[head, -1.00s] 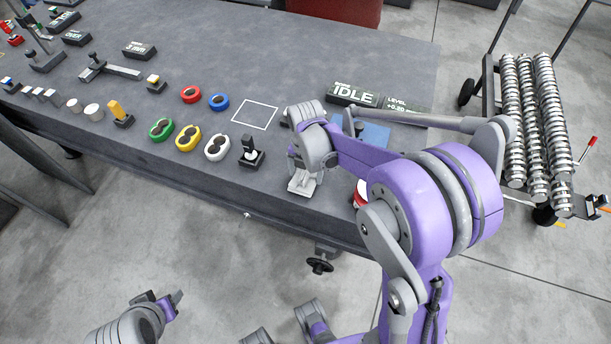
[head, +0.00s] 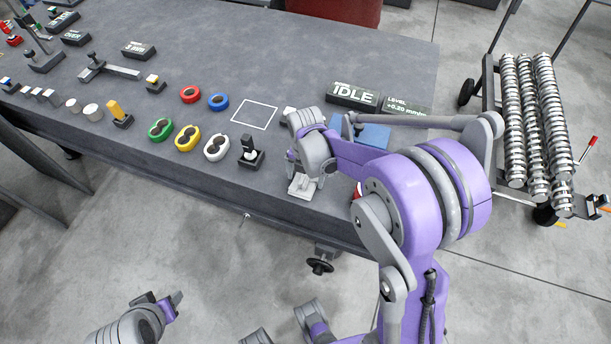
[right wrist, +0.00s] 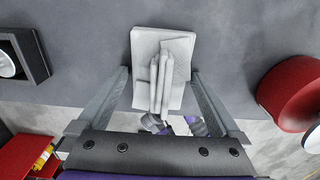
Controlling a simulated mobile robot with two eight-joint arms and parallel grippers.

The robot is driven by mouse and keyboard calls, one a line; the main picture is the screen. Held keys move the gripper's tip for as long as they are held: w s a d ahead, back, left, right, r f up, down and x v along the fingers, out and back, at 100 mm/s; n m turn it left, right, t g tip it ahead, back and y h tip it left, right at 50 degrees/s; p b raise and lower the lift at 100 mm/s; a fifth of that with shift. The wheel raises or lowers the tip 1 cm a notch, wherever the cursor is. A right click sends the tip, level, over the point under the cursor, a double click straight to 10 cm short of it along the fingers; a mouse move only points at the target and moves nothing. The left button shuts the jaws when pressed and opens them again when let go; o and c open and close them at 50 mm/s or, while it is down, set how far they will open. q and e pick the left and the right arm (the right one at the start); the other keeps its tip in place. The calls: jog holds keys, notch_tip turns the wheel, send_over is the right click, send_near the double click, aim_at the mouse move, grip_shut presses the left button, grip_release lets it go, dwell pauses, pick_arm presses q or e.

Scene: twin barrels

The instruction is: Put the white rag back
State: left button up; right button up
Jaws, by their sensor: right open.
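The white rag (head: 302,187) lies folded and bunched near the front edge of the grey table, right of the small black stand. In the right wrist view the rag (right wrist: 143,52) is a flat square with raised folds in its middle. My right gripper (head: 308,171) is above it, pointing down. Its open fingers stand on either side of the raised folds, with nothing clamped between them. My left gripper (head: 160,300) hangs low at the bottom left, away from the table; its jaw opening is unclear. A white square outline (head: 254,114) is marked on the tabletop.
A red round object (right wrist: 292,93) is right of the gripper. A blue flat item (head: 373,135) is partly behind my arm. The table's back middle is clear.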

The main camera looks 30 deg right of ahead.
jog(key=shift+r, duration=0.3)
notch_tip(320, 180, up, 11)
jog(key=p, duration=0.2)
jog(key=s+a+m+t, duration=0.2)
jog(key=s+m, duration=0.6)
jog(key=m, duration=0.5)
jog(key=s+a+f+m+t, duration=0.1)
jog(key=s+a+m+t, duration=0.2)
jog(key=s+m, duration=0.5)
jog(key=shift+s+a+m, duration=0.4)
jog(key=shift+a+m, duration=0.45)
jog(key=shift+m, duration=1.65)
